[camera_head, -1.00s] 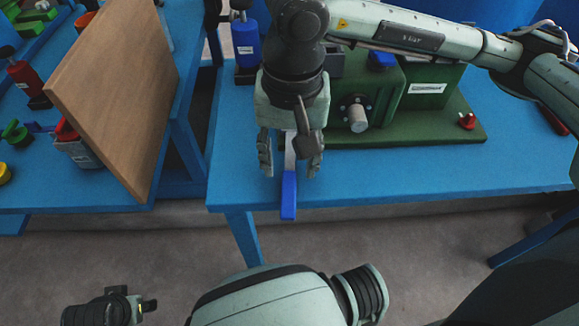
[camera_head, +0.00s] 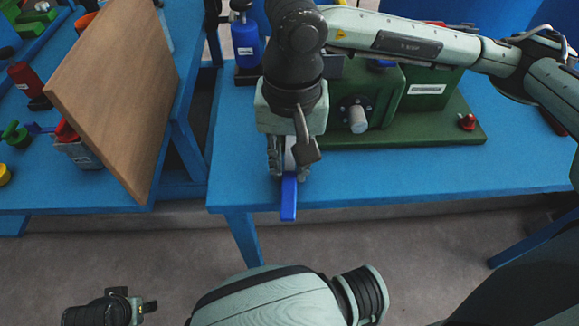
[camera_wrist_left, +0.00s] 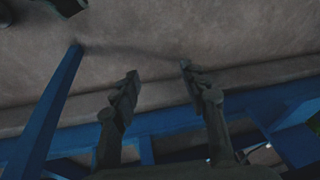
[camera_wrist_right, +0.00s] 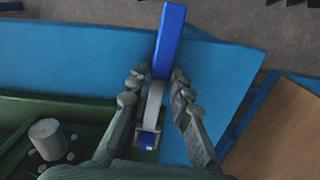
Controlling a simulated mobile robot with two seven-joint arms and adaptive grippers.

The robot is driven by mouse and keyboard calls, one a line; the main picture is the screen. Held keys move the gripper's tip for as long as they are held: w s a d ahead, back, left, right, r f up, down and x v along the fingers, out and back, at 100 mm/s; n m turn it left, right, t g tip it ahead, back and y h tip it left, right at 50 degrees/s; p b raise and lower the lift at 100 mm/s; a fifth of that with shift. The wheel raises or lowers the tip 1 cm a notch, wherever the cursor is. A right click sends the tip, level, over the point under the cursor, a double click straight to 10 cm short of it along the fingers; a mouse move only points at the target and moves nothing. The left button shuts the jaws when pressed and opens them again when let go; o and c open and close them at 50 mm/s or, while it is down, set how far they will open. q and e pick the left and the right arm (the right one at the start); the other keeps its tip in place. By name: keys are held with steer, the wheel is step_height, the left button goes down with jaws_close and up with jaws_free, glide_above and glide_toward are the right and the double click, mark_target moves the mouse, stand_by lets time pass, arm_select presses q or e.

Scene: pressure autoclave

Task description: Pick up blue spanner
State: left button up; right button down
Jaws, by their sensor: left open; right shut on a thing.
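The blue spanner (camera_head: 289,199) has a blue handle and a pale metal shaft. Its handle reaches past the front edge of the blue table in the head view. My right gripper (camera_head: 289,174) is above the table, its fingers shut around the spanner. In the right wrist view the spanner (camera_wrist_right: 168,42) runs between the fingertips of that gripper (camera_wrist_right: 153,80), the handle pointing away. Part of the spanner is hidden by the fingers in the head view. My left gripper (camera_wrist_left: 157,70) is open and empty in the left wrist view, low by the floor and table legs.
A green machine (camera_head: 385,100) with a grey knob stands on the blue table (camera_head: 400,170) behind the right gripper. A wooden board (camera_head: 118,95) leans at the left. A blue bottle (camera_head: 246,45) stands at the back. The table's front strip is mostly clear.

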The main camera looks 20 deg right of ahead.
mark_target(288, 170)
steer(key=shift+r, duration=0.1)
step_height(288, 170, up, 4)
steer(key=shift+f, duration=0.1)
arm_select(q)
steer(key=r, duration=0.1)
steer(key=r+b, duration=0.1)
steer(key=shift+a+r, duration=0.2)
steer(key=shift+r, duration=0.1)
arm_select(e)
steer(key=s+a+r, duration=0.6)
steer(key=a+r, duration=0.1)
steer(key=a, duration=0.3)
steer(key=shift+s, duration=0.15)
